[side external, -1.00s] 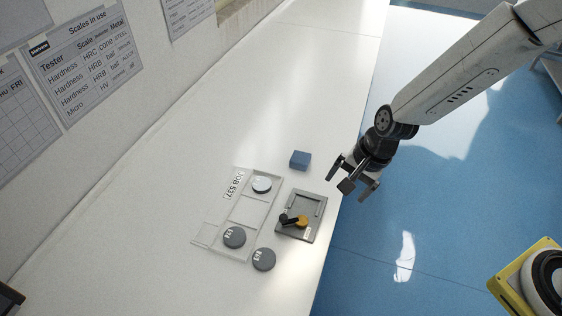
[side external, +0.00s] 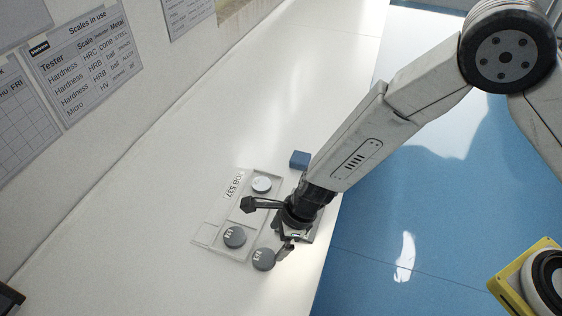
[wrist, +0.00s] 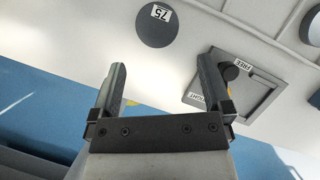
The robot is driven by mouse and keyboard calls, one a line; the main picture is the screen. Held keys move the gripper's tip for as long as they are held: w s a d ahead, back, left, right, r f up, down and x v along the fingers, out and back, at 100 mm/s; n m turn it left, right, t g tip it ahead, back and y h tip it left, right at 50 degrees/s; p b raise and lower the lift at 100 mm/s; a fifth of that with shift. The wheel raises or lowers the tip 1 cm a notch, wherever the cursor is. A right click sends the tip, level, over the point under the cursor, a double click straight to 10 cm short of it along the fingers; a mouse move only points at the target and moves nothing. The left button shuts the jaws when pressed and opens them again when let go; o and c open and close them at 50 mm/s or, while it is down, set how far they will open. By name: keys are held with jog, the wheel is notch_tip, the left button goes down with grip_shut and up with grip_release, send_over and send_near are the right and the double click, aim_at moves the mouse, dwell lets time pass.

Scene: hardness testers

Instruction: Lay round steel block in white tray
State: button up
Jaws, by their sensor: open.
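The round steel block (side external: 263,259) is a dark grey disc lying flat on the white bench, just outside the near corner of the white tray (side external: 207,233). In the wrist view the block (wrist: 157,27) carries a label that reads 75 and lies beyond my fingertips. The tray is pale and divided, marked JOB 537. My gripper (side external: 266,227) is open and empty, above the bench near the block. In the wrist view my gripper (wrist: 163,66) shows both fingers apart.
A grey fixture (wrist: 252,107) with a dark knob and FREE and TIGHT labels stands beside the tray, mostly hidden by my arm in the side view. A blue block (side external: 299,159) sits farther back. The far bench is clear.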

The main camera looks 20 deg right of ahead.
aim_at(263, 258)
jog(key=shift+x, duration=1.15)
jog(key=shift+x, duration=2.6)
jog(key=shift+s, duration=0.15)
jog(key=shift+a, duration=0.1)
grip_shut()
jog(key=shift+r, duration=0.25)
